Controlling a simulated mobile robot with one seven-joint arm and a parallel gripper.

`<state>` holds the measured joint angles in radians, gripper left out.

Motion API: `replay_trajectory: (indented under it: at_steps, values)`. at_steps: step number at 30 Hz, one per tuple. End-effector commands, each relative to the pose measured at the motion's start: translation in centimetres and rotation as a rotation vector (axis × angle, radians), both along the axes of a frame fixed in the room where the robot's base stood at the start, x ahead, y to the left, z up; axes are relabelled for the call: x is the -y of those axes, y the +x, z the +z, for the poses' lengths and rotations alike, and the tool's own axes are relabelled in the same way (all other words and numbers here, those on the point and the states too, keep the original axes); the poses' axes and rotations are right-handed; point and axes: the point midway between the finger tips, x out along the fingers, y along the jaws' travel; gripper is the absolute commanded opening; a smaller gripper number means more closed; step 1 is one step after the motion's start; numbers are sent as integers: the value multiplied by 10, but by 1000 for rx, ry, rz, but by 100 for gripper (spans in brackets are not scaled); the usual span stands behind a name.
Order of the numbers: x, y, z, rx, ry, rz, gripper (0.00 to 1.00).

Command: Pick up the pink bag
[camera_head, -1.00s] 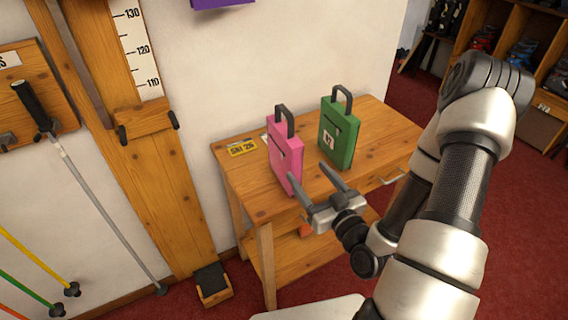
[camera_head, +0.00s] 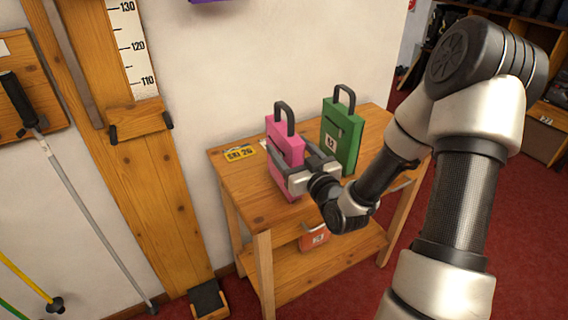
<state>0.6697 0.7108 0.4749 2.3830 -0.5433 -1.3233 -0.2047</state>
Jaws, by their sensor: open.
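The pink bag (camera_head: 284,142) stands upright on the wooden bench (camera_head: 234,173), with its dark handle loop on top. My gripper (camera_head: 292,168) is open at the front of the pink bag, with its fingers reaching to either side of the bag's body. One finger shows at the left front side; the other is at the right, between the pink bag and the green bag. The gripper covers the lower right of the pink bag. I cannot tell whether the fingers touch it.
The green bag (camera_head: 341,135) stands upright close to the right of the pink one. A yellow label (camera_head: 240,153) lies on the bench at the left. An orange tagged item (camera_head: 315,238) shows below the bench top. A measuring board (camera_head: 134,60) stands on the left.

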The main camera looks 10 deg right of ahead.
Motion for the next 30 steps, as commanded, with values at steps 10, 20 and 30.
replay_trajectory:
  at_steps: [10,20,30]
  values:
    - [-9,37,1,-1,0,1,66]
    - [-9,37,1,-1,0,1,40]
    - [-9,37,1,0,0,1,0]
